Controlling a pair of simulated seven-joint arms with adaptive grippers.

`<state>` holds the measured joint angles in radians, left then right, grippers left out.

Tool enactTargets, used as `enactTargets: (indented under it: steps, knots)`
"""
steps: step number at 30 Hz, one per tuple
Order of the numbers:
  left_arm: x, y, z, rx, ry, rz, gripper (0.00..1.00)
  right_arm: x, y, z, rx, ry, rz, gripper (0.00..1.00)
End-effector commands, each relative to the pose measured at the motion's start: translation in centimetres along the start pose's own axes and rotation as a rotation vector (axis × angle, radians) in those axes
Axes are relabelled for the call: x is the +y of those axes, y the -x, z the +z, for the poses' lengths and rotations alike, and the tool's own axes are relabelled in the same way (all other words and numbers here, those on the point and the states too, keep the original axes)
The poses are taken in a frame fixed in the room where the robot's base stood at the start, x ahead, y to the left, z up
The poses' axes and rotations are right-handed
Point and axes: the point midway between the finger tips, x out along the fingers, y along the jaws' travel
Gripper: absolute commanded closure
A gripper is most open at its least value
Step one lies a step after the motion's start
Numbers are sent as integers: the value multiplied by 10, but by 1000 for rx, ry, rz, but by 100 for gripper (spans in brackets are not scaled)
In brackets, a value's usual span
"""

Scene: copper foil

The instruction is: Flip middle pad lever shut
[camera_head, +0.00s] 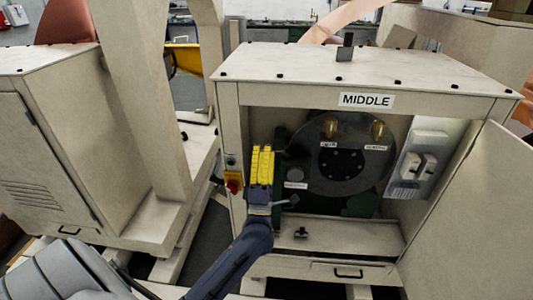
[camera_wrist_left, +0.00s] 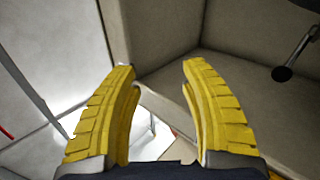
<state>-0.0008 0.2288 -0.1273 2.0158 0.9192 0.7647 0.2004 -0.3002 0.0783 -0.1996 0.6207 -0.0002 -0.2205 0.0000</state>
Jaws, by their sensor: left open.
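The cabinet labelled MIDDLE (camera_head: 366,100) stands open, with a dark round disc (camera_head: 340,172) inside bearing two brass knobs. A small lever with a dark end (camera_head: 292,200) shows beside my left gripper, low at the disc's left; I cannot tell for sure that it is the pad lever. My left gripper (camera_head: 262,150), with yellow fingers, is in front of the cabinet opening's left side. In the left wrist view its fingers (camera_wrist_left: 158,68) are apart with nothing between them. A dark-tipped rod (camera_wrist_left: 284,73) shows there at upper right, clear of the fingers. My right gripper is out of view.
A red knob on a yellow plate (camera_head: 233,185) is on the cabinet's left post, close to my left gripper. A white switch box (camera_head: 418,164) is inside at the right. The open door (camera_head: 490,210) stands at the right. A drawer (camera_head: 340,270) is below.

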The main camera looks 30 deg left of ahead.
Motion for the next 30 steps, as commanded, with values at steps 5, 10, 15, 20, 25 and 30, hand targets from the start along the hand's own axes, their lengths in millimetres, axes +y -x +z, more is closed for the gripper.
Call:
enactTargets:
  steps: [5,10,15,20,25,30]
  knots:
    - [12,6,-10,71,57,-118,55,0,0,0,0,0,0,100]
    - [-7,28,-12,96,30,-345,55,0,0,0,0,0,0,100]
    - [-33,58,-6,70,-48,-582,55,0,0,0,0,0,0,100]
    - [-52,78,-6,36,-144,-729,55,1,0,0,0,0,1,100]
    - [-60,85,-9,11,-240,-780,55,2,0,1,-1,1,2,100]
    - [-64,81,-10,-2,-281,-780,55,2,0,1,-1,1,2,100]
